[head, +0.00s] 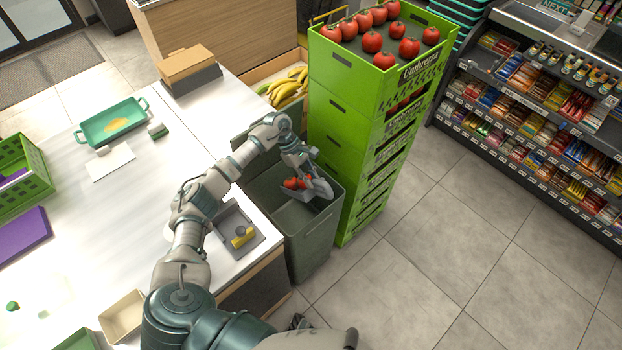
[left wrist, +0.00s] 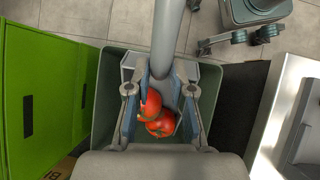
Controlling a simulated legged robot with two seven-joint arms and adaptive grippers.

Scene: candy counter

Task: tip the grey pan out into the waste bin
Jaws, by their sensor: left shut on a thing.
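My left gripper (head: 296,156) is shut on the grey pan (head: 319,188) and holds it over the mouth of the waste bin. Red tomatoes (head: 292,183) show at the pan, close below the fingers. The waste bin (head: 312,245) is a tall grey-green box standing open between the counter and the green crates. In the left wrist view, the gripper (left wrist: 160,95) has a finger on each side of the pan's grey handle (left wrist: 168,35). Tomatoes (left wrist: 159,122) show below the handle, with the bin rim (left wrist: 208,95) around them. The pan's exact tilt is unclear. My right gripper is not in view.
A tall stack of green crates (head: 345,95) with tomatoes on top stands right beside the bin. The white counter (head: 165,150) borders its left, with a grey tray (head: 232,222) near the edge. Bananas (head: 288,85) lie behind. Floor (head: 430,260) to the right is clear.

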